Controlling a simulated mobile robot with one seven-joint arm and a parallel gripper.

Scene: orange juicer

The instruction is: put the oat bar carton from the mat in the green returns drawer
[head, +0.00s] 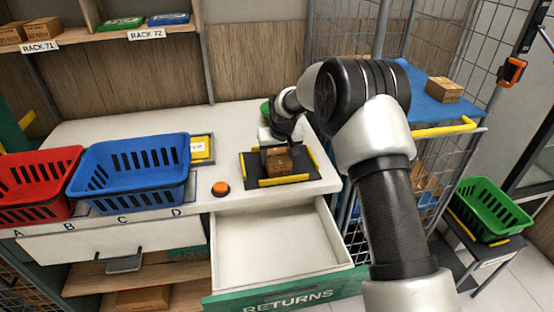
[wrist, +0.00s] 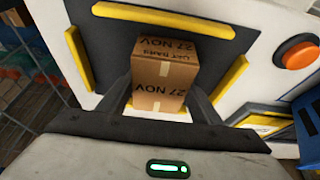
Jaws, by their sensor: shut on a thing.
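The oat bar carton (head: 278,163) is a small brown box at the black mat with yellow edge strips (head: 252,176). In the wrist view the carton (wrist: 160,78) shows "27 NOV" print and sits between the two fingers. My gripper (wrist: 158,100) is shut on the carton, over the mat (wrist: 105,45). I cannot tell whether the carton touches the mat or is slightly raised. The green-fronted returns drawer (head: 272,245) is pulled open below the counter, in front of the mat, and its white inside is empty where visible.
A blue basket (head: 130,172) and a red basket (head: 35,188) stand on the counter at left. An orange button (head: 220,189) lies between the blue basket and the mat. A wire cage (head: 345,40) stands behind at right. A green basket (head: 490,208) stands on a low stand.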

